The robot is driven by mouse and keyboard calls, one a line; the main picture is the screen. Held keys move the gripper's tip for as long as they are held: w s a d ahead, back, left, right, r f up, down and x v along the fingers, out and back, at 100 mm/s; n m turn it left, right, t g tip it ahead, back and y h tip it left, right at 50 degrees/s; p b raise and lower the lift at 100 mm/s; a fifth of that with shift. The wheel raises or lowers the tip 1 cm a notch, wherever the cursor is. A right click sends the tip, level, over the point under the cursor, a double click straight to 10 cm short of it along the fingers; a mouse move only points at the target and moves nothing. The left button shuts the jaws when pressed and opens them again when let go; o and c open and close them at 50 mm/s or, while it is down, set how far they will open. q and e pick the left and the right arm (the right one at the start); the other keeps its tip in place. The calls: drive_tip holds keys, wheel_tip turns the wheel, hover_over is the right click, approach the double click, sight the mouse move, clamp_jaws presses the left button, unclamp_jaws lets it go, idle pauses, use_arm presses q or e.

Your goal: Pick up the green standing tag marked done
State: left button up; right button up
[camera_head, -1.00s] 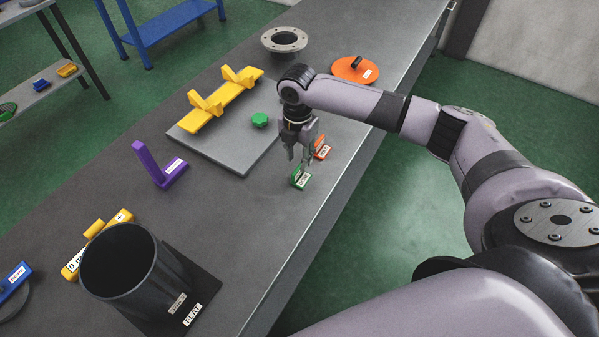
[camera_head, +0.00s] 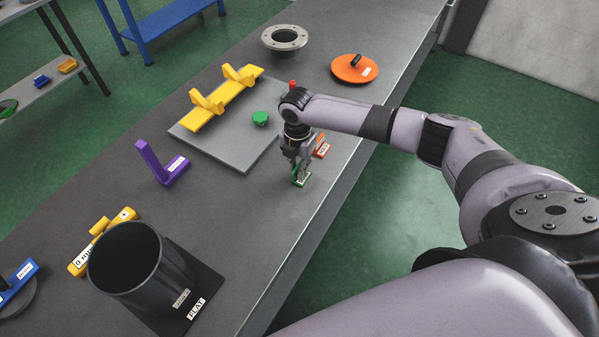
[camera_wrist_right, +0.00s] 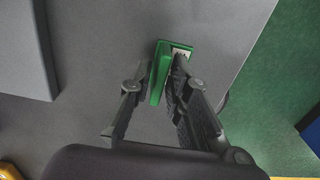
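The green standing tag (camera_head: 301,182) is on the grey bench near its front edge, with its upright part between my fingers. In the right wrist view the green tag (camera_wrist_right: 160,72) has a thin upright plate and a white label on its base, partly hidden by a finger. My right gripper (camera_head: 299,172) is low over it, pointing down. In the wrist view the right gripper (camera_wrist_right: 162,88) has its fingers on both sides of the plate, with a visible gap on the left side, so it looks open. My left gripper is not in view.
An orange-red tag (camera_head: 321,150) stands close behind the gripper. A grey plate (camera_head: 228,147) with a yellow cradle (camera_head: 222,97) and a green knob (camera_head: 261,118) lies to the left. A purple bracket (camera_head: 160,165) and a dark cylinder (camera_head: 133,262) are further left. The bench's front edge is near.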

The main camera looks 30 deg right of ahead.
sight(298, 166)
clamp_jaws()
drive_tip(key=shift+r, duration=0.15)
wheel_tip(298, 166, up, 20)
drive_tip(key=b, duration=0.4)
idle(0.4)
idle(1.0)
